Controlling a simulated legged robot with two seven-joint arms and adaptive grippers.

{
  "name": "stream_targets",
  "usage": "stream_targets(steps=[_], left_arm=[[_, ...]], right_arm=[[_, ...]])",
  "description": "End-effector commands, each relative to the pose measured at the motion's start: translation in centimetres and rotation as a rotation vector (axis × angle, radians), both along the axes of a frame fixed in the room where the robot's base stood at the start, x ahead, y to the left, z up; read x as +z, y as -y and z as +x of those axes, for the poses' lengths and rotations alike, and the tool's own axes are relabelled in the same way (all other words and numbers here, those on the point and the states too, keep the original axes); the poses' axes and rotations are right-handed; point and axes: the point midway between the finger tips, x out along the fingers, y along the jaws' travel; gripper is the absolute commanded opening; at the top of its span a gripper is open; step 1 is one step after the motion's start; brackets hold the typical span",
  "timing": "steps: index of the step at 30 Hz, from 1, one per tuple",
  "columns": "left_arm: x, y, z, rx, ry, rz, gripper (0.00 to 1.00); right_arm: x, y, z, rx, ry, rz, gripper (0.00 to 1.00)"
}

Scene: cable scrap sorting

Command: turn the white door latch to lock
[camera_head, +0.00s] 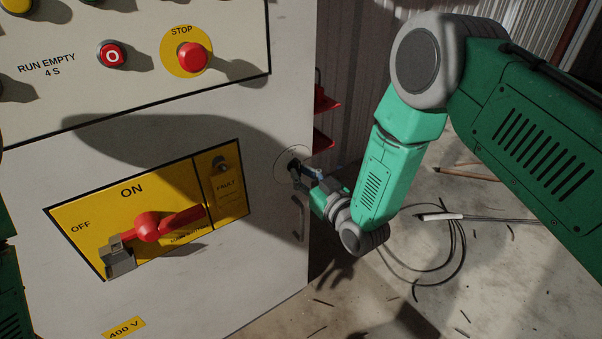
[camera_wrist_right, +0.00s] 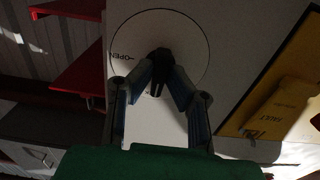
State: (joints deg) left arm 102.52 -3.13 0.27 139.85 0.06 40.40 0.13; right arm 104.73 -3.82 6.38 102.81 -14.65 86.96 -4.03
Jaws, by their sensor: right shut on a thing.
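The door latch shows as a small dark knob (camera_wrist_right: 158,60) at the middle of a round white plate (camera_wrist_right: 185,30) marked "OPEN" in the right wrist view. In the head view the round plate (camera_head: 283,153) sits near the right edge of the pale cabinet door, and the latch is mostly hidden by the gripper. My right gripper (camera_head: 298,170) reaches it from the right. In the wrist view its two fingers (camera_wrist_right: 160,80) are closed in on the dark knob from both sides. The knob's exact angle is hard to tell. My left gripper is out of view.
The cabinet front has a yellow switch panel (camera_head: 80,225) with a red handle (camera_head: 165,222), a stop button (camera_head: 192,56) and another red button (camera_head: 112,54). Red shelf parts (camera_head: 324,103) stand behind its right edge. Cables (camera_head: 462,240) and scraps lie on the floor at right.

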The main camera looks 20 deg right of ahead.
Motion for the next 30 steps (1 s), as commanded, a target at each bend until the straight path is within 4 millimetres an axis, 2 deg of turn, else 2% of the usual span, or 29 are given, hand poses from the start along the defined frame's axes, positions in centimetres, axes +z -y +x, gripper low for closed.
stream_targets(steps=[2, 3, 5, 16, 30], left_arm=[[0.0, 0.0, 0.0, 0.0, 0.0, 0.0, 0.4], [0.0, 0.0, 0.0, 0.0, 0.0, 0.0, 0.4], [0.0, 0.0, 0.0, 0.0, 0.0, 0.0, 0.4], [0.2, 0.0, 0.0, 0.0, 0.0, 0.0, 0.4], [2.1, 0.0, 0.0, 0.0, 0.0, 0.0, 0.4]], right_arm=[[-0.2, 0.3, 0.0, -0.005, -0.006, -0.001, 0.0], [-0.2, 0.3, 0.0, -0.005, -0.006, 0.0, 0.17], [-0.2, 0.3, 0.0, -0.005, -0.005, 0.0, 0.38], [0.0, 0.1, -0.4, -0.002, -0.004, 0.003, 0.38], [0.1, 1.7, -4.7, -0.001, -0.005, 0.005, 0.38]])
